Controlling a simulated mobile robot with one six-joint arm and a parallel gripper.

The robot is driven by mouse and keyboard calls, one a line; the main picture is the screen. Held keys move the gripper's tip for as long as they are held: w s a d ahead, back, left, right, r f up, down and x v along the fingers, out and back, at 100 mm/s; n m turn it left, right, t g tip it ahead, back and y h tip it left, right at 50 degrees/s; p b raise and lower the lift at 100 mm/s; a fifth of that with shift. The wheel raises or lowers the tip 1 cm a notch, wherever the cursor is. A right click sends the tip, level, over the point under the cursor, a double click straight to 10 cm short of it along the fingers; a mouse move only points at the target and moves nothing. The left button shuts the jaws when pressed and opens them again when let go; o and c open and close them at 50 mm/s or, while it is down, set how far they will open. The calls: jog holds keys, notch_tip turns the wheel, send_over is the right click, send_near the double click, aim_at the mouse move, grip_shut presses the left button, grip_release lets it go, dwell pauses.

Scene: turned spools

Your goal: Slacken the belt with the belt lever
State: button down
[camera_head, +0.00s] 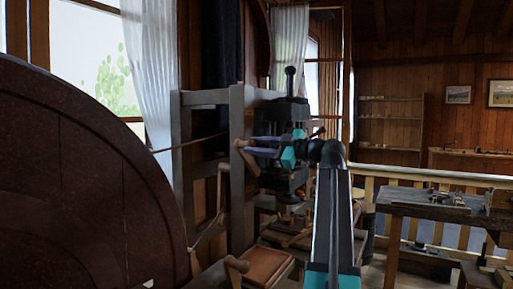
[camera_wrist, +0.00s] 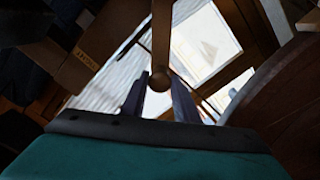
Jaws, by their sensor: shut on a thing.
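My gripper (camera_head: 247,147) is at the grey wooden frame in the middle of the head view, with its dark fingers pointing left. It is shut on a wooden lever with a round knob (camera_wrist: 158,82), which I take for the belt lever. In the wrist view the knob sits between the two fingertips (camera_wrist: 158,92), and the lever's bar (camera_wrist: 162,35) runs up from it. In the head view a small part of the lever (camera_head: 240,143) shows at the fingertips. A thin belt (camera_head: 190,143) runs from the big dark wheel (camera_head: 80,180) toward the frame.
The upright frame (camera_head: 238,180) stands close beside my gripper. A wooden handle (camera_head: 236,266) and a brown board (camera_head: 275,265) are below. A workbench (camera_head: 420,200) with small tools stands at the right, before a railing. Curtained windows are behind.

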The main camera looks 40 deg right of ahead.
jog(key=shift+f, duration=0.3)
jog(key=c, duration=1.5)
grip_release()
jog(key=shift+o, duration=0.6)
jog(key=shift+r, duration=0.1)
jog(key=shift+s, duration=0.1)
jog(key=b+v, duration=0.1)
jog(key=v, duration=1.2)
jog(key=shift+s, duration=0.35)
